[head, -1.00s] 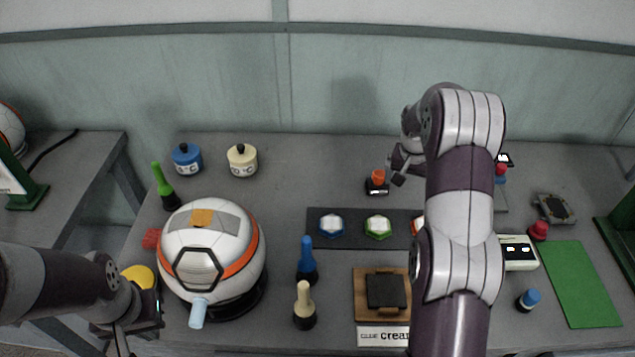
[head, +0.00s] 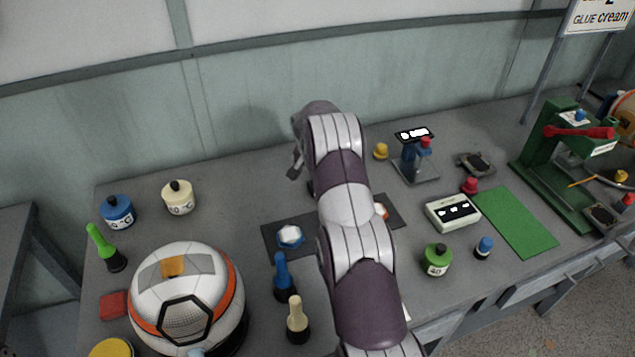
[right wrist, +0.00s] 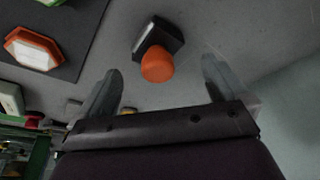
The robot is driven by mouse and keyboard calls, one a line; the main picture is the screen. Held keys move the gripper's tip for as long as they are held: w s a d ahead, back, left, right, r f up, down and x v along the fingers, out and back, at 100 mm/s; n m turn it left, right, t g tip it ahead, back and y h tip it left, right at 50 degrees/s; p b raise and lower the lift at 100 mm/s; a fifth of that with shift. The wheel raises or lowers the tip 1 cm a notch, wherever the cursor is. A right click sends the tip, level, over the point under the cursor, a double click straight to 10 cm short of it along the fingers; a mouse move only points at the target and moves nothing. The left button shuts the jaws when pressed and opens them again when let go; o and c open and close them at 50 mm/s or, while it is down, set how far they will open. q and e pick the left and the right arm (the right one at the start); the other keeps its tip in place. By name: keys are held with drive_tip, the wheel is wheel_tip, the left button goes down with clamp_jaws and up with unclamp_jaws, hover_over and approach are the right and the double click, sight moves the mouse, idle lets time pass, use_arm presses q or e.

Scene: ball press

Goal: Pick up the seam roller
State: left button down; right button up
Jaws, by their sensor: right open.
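In the right wrist view an orange knob or handle (right wrist: 157,66) rises from a dark block (right wrist: 158,38); this may be the seam roller. My right gripper (right wrist: 161,68) is open, its two fingers on either side of the orange knob with clear gaps, holding nothing. In the head view my right arm hides this item, and only a small part of the right gripper (head: 296,166) shows beyond the arm. My left gripper is not in view.
A panelled ball (head: 190,270) stands at front left, with blue (head: 118,213) and cream (head: 178,198) pots behind it. A dark mat (head: 268,240) bears hexagonal pieces. A small stand (head: 415,165), white box (head: 453,211) and green press (head: 550,150) are to the right.

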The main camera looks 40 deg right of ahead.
drive_tip(key=x, duration=0.4)
drive_tip(key=shift+s+d+f+p, duration=0.1)
drive_tip(key=shift+d+f+p, duration=0.1)
drive_tip(key=shift+p, duration=0.15)
drive_tip(key=shift+f, duration=0.1)
drive_tip(key=shift+a, duration=0.1)
drive_tip(key=shift+c, duration=0.9)
drive_tip(key=c, duration=1)
drive_tip(key=shift+o, duration=0.2)
drive_tip(key=shift+r, duration=0.65)
wheel_tip(320, 180, up, 3)
drive_tip(key=shift+r+b, duration=0.1)
drive_tip(key=shift+b, duration=0.5)
drive_tip(key=s+d+r+b, duration=0.1)
drive_tip(key=s+d+r, duration=0.4)
drive_tip(key=d, duration=0.5)
drive_tip(key=shift+d+r, duration=0.3)
drive_tip(key=shift+r, duration=0.55)
